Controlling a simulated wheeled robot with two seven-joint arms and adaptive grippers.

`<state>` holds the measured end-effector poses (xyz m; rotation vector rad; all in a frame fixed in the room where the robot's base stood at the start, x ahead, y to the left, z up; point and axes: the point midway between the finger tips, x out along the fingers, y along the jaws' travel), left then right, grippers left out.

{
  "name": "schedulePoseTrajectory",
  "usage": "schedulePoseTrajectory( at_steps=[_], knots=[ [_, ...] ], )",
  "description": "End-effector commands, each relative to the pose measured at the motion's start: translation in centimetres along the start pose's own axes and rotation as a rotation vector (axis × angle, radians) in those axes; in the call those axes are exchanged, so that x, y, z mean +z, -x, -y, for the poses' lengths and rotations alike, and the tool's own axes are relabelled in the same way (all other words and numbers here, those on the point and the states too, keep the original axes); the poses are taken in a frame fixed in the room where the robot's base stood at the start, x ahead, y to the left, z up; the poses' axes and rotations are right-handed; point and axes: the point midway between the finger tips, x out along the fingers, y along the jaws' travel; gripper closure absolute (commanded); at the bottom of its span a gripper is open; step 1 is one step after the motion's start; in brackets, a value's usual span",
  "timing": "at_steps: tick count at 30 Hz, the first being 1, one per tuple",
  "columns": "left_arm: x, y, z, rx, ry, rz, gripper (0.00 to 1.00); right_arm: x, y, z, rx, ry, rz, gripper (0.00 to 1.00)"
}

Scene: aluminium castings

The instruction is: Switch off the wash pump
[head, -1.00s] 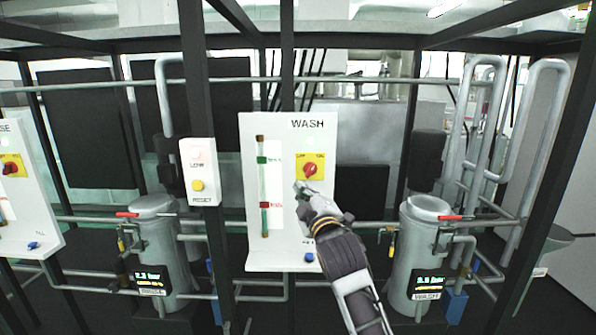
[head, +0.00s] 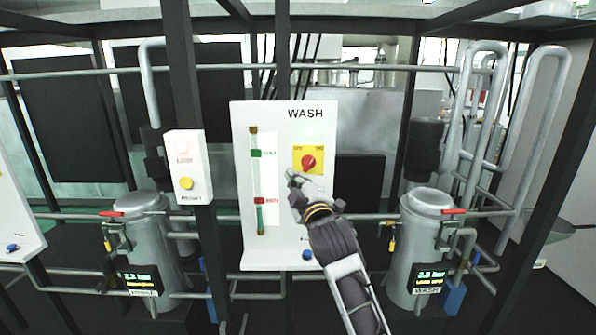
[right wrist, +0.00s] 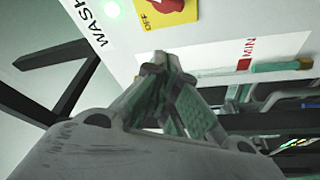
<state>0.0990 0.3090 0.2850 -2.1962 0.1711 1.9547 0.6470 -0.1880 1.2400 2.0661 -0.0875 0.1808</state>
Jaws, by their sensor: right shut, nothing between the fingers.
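The white WASH panel (head: 285,240) stands in the middle of the head view. Its red rotary switch (head: 308,162) sits on a yellow plate, and the plate also shows at the top of the right wrist view (right wrist: 182,14) with the word OFF on it. My right gripper (head: 291,176) is shut and empty, just below and left of the switch in the head view and apart from its knob. In the right wrist view the closed fingertips (right wrist: 160,58) point toward the panel below the yellow plate. My left gripper is out of view.
A sight tube (head: 257,180) with green and red marks runs down the panel's left side. A blue knob (head: 307,255) is at its lower edge. A small box with a yellow button (head: 186,183) hangs left. Metal canisters (head: 424,240) and (head: 145,235) flank the panel, with dark frame posts around.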

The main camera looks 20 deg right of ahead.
Motion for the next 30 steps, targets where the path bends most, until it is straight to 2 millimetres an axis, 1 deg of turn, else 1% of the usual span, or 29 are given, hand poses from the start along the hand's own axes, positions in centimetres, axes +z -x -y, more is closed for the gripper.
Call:
schedulePoseTrajectory(
  at_steps=[1,8,11,15,18,22,30],
  knots=[
    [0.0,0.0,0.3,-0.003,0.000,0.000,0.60,0.0,-0.1,0.0,0.000,0.000,0.000,1.00],
    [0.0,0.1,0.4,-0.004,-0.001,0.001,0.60,0.0,-1.2,0.0,0.000,-0.001,0.001,1.00],
    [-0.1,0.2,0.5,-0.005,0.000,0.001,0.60,0.0,-2.0,-0.1,0.001,-0.001,0.001,1.00],
    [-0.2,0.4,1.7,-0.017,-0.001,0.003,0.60,0.0,-3.4,-0.1,0.001,-0.001,0.000,1.00],
    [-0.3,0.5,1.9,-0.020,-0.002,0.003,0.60,0.0,-4.3,-0.1,0.000,-0.001,0.000,1.00],
    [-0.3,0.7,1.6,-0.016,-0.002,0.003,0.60,0.0,-5.6,0.0,-0.001,-0.001,0.000,1.00],
    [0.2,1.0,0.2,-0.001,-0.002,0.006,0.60,0.0,-8.0,-0.1,0.001,-0.001,0.000,1.00]
  ],
)
